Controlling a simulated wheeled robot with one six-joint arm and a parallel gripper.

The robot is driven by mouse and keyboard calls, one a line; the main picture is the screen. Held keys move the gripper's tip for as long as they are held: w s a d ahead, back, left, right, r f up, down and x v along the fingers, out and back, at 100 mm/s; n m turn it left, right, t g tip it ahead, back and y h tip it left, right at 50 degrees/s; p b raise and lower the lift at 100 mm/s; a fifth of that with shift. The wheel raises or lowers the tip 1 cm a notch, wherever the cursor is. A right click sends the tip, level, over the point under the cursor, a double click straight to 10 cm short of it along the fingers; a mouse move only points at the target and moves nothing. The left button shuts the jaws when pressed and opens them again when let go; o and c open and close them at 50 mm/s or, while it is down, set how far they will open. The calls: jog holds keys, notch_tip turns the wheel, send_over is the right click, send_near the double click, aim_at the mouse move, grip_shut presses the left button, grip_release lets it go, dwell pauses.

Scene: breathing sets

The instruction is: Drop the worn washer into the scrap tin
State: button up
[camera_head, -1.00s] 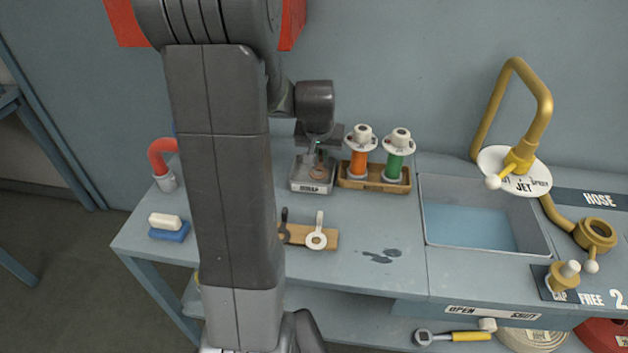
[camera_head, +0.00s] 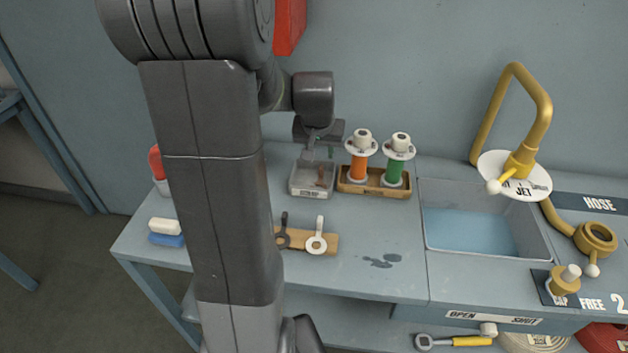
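The scrap tin (camera_head: 312,193) is a small grey open box with a label on its front, on the bench toward the back. My gripper (camera_head: 320,155) is above the tin, pointing down, with its fingers apparently apart. A small reddish-brown piece, likely the worn washer (camera_head: 320,176), shows inside the tin's outline below the fingers. It is too small to tell how it lies, and it looks apart from the fingers. My arm covers much of the bench's left part.
A wooden tray (camera_head: 374,188) with an orange spool (camera_head: 357,165) and a green spool (camera_head: 396,168) stands right of the tin. A wooden board (camera_head: 328,243) with a dark and a white ring-ended tool lies in front. A sink (camera_head: 480,230) is farther right.

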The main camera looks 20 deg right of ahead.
jog(key=v, duration=1)
jog(key=x, duration=1.4)
notch_tip(320, 180, up, 3)
jog(key=shift+r+p, duration=0.1)
jog(key=shift+p, duration=0.95)
